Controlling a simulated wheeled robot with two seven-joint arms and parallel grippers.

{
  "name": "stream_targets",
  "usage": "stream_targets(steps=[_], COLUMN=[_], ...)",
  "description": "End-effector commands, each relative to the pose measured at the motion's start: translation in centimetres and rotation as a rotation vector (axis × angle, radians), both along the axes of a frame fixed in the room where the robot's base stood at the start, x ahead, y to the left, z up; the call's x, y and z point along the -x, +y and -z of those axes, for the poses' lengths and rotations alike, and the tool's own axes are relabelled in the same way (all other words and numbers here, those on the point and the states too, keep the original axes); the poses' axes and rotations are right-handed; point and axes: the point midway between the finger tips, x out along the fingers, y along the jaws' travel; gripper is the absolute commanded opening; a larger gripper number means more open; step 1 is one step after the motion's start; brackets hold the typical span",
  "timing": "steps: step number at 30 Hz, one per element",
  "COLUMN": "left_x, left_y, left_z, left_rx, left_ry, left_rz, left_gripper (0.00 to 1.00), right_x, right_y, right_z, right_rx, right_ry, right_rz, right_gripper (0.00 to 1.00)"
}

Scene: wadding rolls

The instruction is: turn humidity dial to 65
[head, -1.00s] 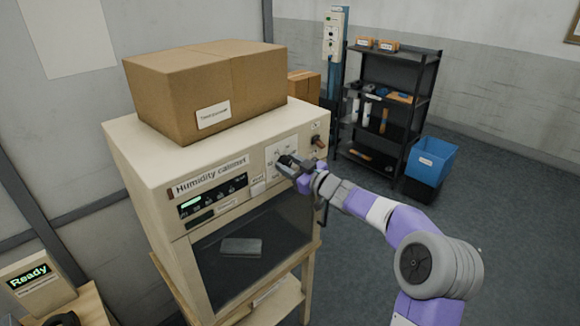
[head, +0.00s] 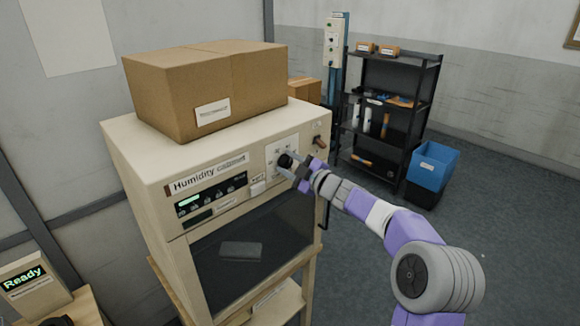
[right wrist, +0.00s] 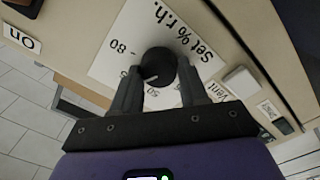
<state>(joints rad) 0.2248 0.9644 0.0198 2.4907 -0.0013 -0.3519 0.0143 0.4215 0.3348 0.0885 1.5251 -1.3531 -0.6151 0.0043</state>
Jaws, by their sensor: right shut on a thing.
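The humidity dial (head: 285,160) is a round black knob on a white scale plate on the cabinet's front panel. In the right wrist view the dial (right wrist: 158,64) shows large, with the scale lettering upside down. Its white pointer line points to the lower left in that picture, between the 50 and a number partly hidden by a finger. The 80 stands farther left. My right gripper (head: 291,164) is at the dial, one finger on each side of the knob, shut on it. My left gripper is out of view.
The humidity cabinet (head: 145,168) carries a cardboard box (head: 200,85) on top. A dark red handle (head: 319,142) sits right of the dial, and a pale button (head: 258,188) below it. A black shelf rack (head: 392,108) and blue bin (head: 432,165) stand behind right.

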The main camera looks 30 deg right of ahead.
Motion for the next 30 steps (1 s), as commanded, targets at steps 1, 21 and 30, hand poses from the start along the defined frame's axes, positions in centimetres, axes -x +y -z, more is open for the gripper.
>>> stream_targets(steps=[1, 21, 30], left_x=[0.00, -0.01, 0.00], left_y=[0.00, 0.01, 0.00], left_z=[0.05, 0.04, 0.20], left_rx=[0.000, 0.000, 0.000], left_ry=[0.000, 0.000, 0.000], left_rz=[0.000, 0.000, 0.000], left_gripper=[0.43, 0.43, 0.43], right_x=[0.01, 0.00, 0.87], right_y=[-0.02, -0.02, -0.34], right_z=[0.08, 0.04, 0.00], right_rx=[0.005, 0.009, 0.010], right_ry=[0.000, -0.002, -0.003], right_rz=[0.000, 0.001, 0.001], right_gripper=[0.13, 0.68, 0.68])
